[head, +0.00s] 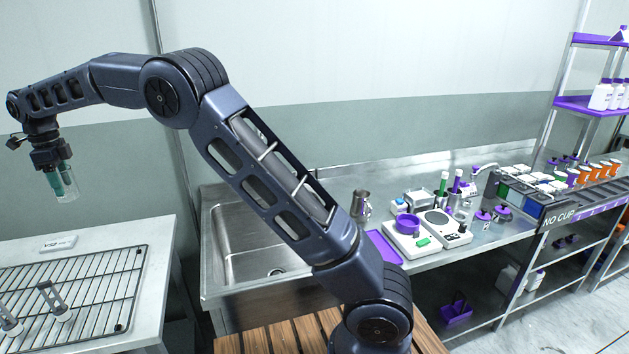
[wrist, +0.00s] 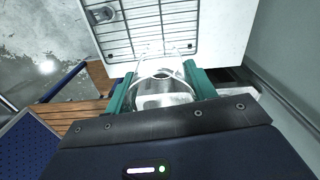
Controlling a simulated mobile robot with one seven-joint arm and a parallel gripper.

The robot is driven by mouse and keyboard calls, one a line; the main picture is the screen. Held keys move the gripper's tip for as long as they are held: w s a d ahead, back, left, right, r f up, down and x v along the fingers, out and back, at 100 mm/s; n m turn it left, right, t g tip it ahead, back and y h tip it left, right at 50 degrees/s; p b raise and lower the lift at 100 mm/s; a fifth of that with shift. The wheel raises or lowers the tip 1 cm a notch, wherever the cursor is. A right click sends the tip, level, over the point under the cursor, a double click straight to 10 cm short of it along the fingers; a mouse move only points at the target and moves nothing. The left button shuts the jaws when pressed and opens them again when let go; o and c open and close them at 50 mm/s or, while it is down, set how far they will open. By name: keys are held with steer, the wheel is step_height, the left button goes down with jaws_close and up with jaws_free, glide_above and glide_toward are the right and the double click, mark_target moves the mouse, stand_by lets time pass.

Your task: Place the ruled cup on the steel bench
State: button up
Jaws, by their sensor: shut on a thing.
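The ruled cup (head: 68,195) is a clear, see-through vessel held in the air at the far left of the head view. My gripper (head: 61,183) has its teal fingers shut on it, one on each side, above the left table. In the wrist view the cup (wrist: 160,86) shows from above, its round rim between the two fingers of the gripper (wrist: 162,92). Its ruled marks are too small to make out. The steel bench (head: 335,172) runs from the middle to the right of the head view, well away from the gripper.
The left table (head: 155,255) bears a wire rack (head: 125,290) with metal-and-white pieces and a small white labelled block (head: 58,243). The bench has a sink (head: 235,240), a metal jug (head: 361,205), scales (head: 410,238), purple tray (head: 384,247) and crowded bottles. Bare steel lies along its back.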

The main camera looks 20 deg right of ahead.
step_height(320, 180, up, 10)
steer(key=w+d+m, duration=0.1)
steer(key=w+d, duration=0.7)
steer(key=d, duration=0.3)
steer(key=w+d+m, duration=0.2)
steer(key=w+d, duration=0.6)
steer(key=d, duration=0.4)
steer(key=w+d+r+m, duration=0.1)
steer(key=w+d, duration=0.3)
steer(key=d, duration=1)
steer(key=w+d+m, duration=0.1)
steer(key=w+d, duration=0.2)
steer(key=d, duration=1.1)
steer(key=s+d+m, duration=0.2)
steer(key=d, duration=1.2)
steer(key=s+d+m, duration=0.2)
steer(key=d, duration=1.3)
steer(key=s+d+f+m, duration=0.1)
steer(key=s+d, duration=0.7)
steer(key=d, duration=0.3)
steer(key=s+d+f+m, duration=0.1)
steer(key=s+d+m, duration=0.1)
steer(key=s+d, duration=0.8)
steer(key=f, duration=1.2)
steer(key=w+d+f, duration=0.1)
steer(key=f, duration=1.2)
steer(key=w+d+f, duration=0.1)
steer(key=f, duration=1.2)
steer(key=shift+f, duration=0.1)
